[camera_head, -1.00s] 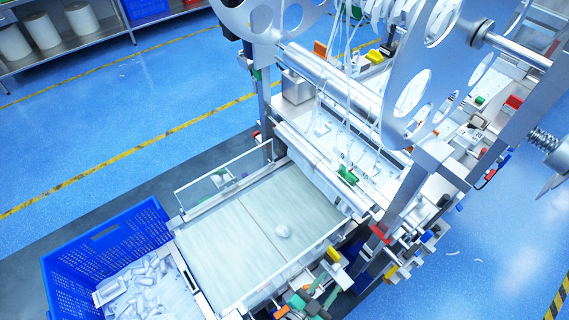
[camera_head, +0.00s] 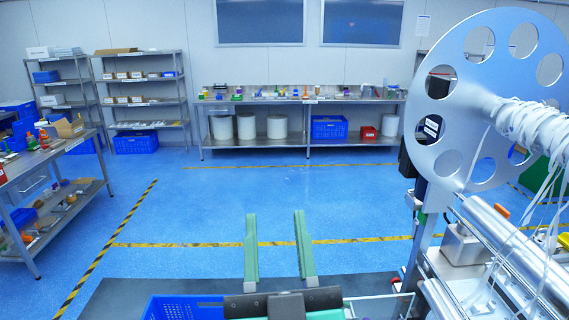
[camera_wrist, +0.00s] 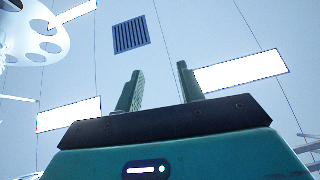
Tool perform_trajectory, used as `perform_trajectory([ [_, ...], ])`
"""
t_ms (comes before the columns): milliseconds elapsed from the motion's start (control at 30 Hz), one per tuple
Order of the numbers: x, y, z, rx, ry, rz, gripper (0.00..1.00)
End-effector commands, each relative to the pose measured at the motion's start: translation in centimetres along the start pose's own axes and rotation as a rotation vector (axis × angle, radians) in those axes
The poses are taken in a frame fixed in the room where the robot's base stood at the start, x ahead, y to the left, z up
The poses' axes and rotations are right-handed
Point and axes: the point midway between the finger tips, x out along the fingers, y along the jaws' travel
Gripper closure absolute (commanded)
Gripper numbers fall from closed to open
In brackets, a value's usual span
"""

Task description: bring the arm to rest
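My gripper (camera_head: 278,246) is at the bottom centre of the head view, its two green fingers pointing up and well apart. Nothing is between them. In the wrist view my gripper (camera_wrist: 158,90) is also open and empty, with the ceiling, light panels and a dark vent (camera_wrist: 131,35) behind it. My gripper touches nothing in either view.
The packing machine with its large reel disc (camera_head: 455,165) stands close on the right. A blue crate (camera_head: 185,307) is partly hidden at the bottom. A workbench (camera_head: 300,98) and shelves (camera_head: 140,90) stand far back. Open blue floor (camera_head: 200,215) lies between.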

Motion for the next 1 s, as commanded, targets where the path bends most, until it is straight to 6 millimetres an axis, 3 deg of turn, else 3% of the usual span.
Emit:
perform_trajectory([
  [100,-2.2,-1.0,-5.7,-0.054,-0.001,0.022,0.62],
  [200,-4.8,-0.7,-9.8,-0.072,-0.006,0.087,0.62],
  [300,-1.7,-0.6,-13.4,-0.068,-0.020,0.089,0.62],
  [467,1.3,-0.7,-17.5,-0.065,-0.021,0.087,0.62],
  [733,8.1,-0.9,-26.7,-0.056,-0.022,0.083,0.62],
  [833,9.7,-1.0,-28.9,-0.053,-0.023,0.082,0.62],
  [1000,10.5,-1.0,-29.9,-0.051,-0.024,0.081,0.62],
])
